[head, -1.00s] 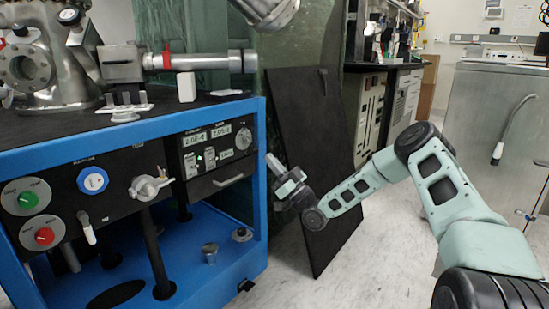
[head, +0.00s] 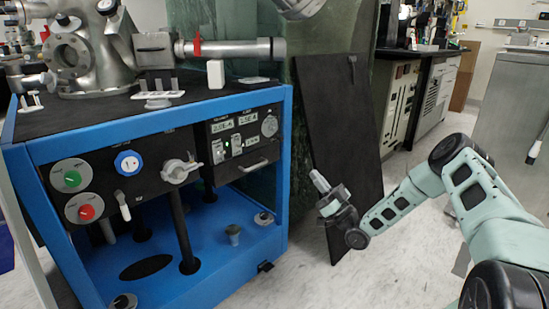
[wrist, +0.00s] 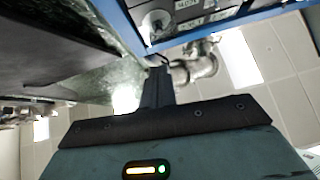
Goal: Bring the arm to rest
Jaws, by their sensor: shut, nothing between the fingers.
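My gripper (head: 322,187) is at the end of my pale green arm (head: 405,195), right of the blue-framed cart and in front of the black panel. Its fingers are together and hold nothing. They point up and to the left, apart from the cart. In the wrist view the dark gripper body (wrist: 158,90) stands in the middle, with the cart's blue edge above it. The arm is bent at the elbow, with the forearm reaching left and down.
The blue cart (head: 290,150) with knobs and metal vacuum parts (head: 75,50) fills the left. A black panel (head: 340,120) leans behind my gripper. A grey cabinet (head: 508,120) stands at the right. The pale floor (head: 300,285) in front is clear.

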